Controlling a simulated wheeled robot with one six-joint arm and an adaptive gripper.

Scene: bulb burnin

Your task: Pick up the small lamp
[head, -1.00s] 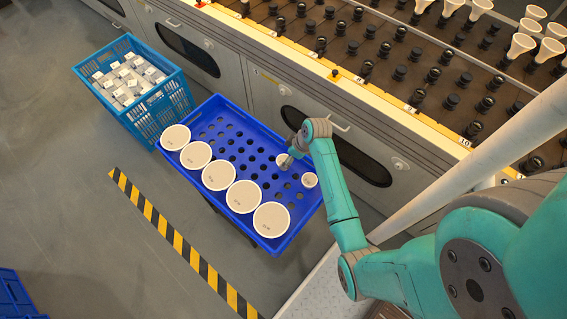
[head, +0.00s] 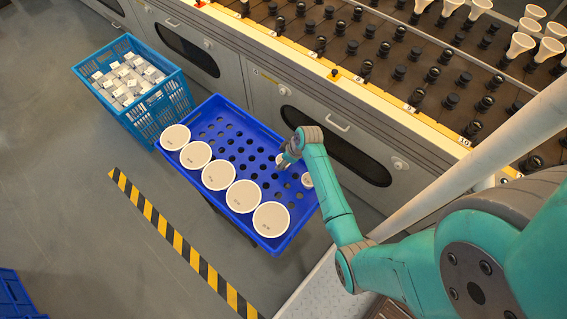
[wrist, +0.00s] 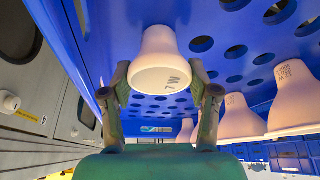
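The small lamp (wrist: 162,62) is pale, with a round, marked face towards me. In the wrist view its narrow end points to the blue tray (wrist: 135,20). My gripper (wrist: 160,85) has its fingers apart, one on each side of this lamp near its rim; I cannot tell whether they touch it. In the head view my gripper (head: 287,162) is low over the right part of the blue tray (head: 222,106) and partly hides a small lamp (head: 281,159). Another small lamp (head: 307,181) sits close by, partly behind my arm.
Several large lamps (head: 271,219) line the tray's near side; some show at right in the wrist view (wrist: 295,100). A blue crate (head: 160,112) with small white boxes stands at left. A machine (head: 330,130) with rows of black sockets runs behind. Empty holes fill the tray's middle.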

